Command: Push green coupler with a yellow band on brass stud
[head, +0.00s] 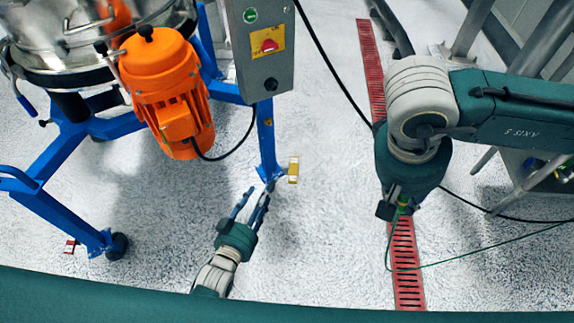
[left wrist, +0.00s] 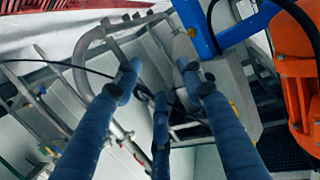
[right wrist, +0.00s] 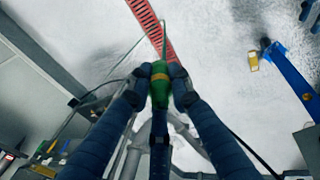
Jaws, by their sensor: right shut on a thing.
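The green coupler with a yellow band (right wrist: 160,84) is between the fingertips of my right gripper (right wrist: 161,75), which is shut on it. In the head view, a bit of the coupler (head: 404,208) shows under my right gripper (head: 398,209), above the red floor grating. A thin green cable runs from it. My left gripper (head: 255,196) is open and empty, near the foot of a blue leg; its fingers stand apart in the left wrist view (left wrist: 160,75). A small brass-yellow piece (head: 293,169) sits by that foot, also in the right wrist view (right wrist: 253,60). I cannot make out a stud on it.
The sifter's blue frame (head: 45,158) carries an orange motor (head: 168,85) and a steel vessel. A grey control box (head: 262,60) hangs above the blue leg. Black cables and the green cable cross the floor. Metal framing stands at the right.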

